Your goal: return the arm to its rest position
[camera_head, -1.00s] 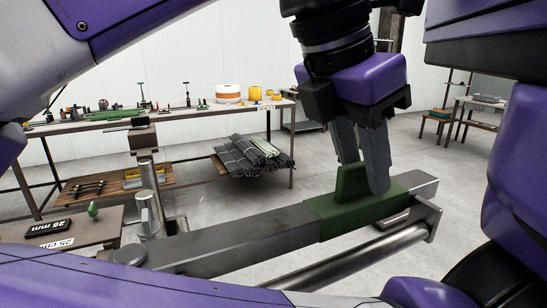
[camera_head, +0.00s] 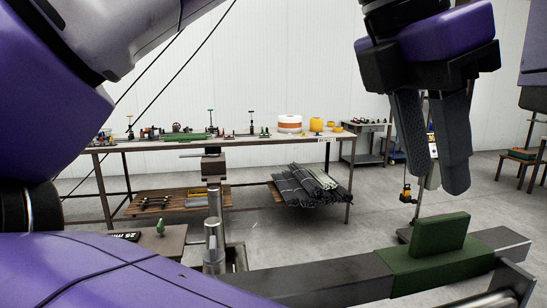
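My gripper (camera_head: 436,180) hangs in the upper right of the head view, with its two dark ribbed fingers pointing down. There is a gap between the fingers and nothing is held in it. Below the fingertips is a green sliding block (camera_head: 440,250) with an upright flat tab, seated around a dark square metal bar (camera_head: 330,282). The fingertips are above the tab and apart from it. My purple arm links fill the upper left, the lower left and the right edge, hiding part of the bar's left end.
A long workbench (camera_head: 240,143) with tools and orange-and-white containers stands behind, with dark rod bundles (camera_head: 312,187) on its lower shelf. A metal post (camera_head: 214,215) rises left of the bar. A small table (camera_head: 170,240) stands at lower left. Open floor lies between bar and workbench.

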